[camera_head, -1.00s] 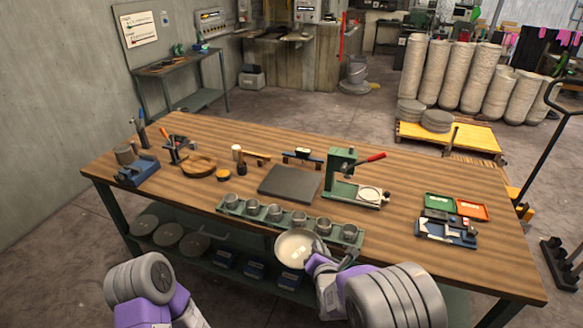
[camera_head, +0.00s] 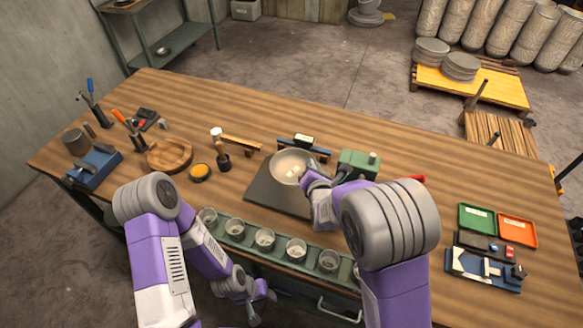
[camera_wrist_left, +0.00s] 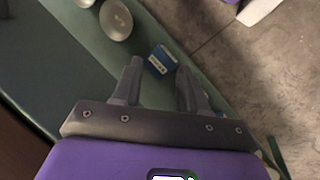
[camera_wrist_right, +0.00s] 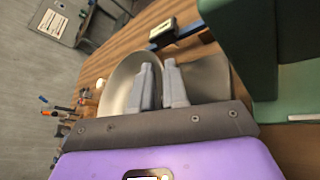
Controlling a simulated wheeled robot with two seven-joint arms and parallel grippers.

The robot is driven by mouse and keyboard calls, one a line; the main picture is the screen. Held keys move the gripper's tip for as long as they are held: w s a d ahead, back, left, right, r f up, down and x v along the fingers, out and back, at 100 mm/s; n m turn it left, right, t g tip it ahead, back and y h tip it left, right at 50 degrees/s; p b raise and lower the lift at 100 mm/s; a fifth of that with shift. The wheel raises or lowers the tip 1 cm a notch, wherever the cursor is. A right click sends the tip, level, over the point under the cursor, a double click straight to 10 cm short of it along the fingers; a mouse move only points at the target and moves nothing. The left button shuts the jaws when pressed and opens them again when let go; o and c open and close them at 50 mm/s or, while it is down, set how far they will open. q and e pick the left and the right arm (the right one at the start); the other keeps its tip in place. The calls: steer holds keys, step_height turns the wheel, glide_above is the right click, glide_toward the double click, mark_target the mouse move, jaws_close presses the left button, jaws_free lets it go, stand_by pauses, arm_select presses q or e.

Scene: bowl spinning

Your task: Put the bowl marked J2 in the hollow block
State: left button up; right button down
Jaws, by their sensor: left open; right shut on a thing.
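A cream bowl (camera_head: 290,165) with a small pale mark inside is held by its rim in my right gripper (camera_head: 308,178), over the dark grey slab (camera_head: 268,195). I cannot read the mark. In the right wrist view the bowl (camera_wrist_right: 120,88) is pinched between the fingertips (camera_wrist_right: 157,75). A round wooden block (camera_head: 168,155) with a hollowed top, probably the hollow block, sits empty to the left on the table. My left gripper (camera_head: 256,303) is low at the table's front edge, open and empty; its spread fingers (camera_wrist_left: 158,80) show in the left wrist view.
A green rack (camera_head: 248,243) with several grey cups lies along the front edge. The green press (camera_head: 358,165) stands right of the bowl. A mallet (camera_head: 220,150) and yellow-topped tin (camera_head: 200,171) lie between slab and wooden block. Green (camera_head: 476,219) and orange (camera_head: 517,231) trays are at right.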

steer(key=f, duration=0.1)
steer(key=f+b, duration=0.1)
steer(key=f, duration=0.3)
steer(key=shift+s+f, duration=0.25)
steer(key=shift+w+f+b, duration=0.1)
steer(key=shift+f+b, duration=0.5)
steer(key=shift+f, duration=1.5)
steer(key=shift+f, duration=0.15)
steer(key=c, duration=1.1)
jaws_free()
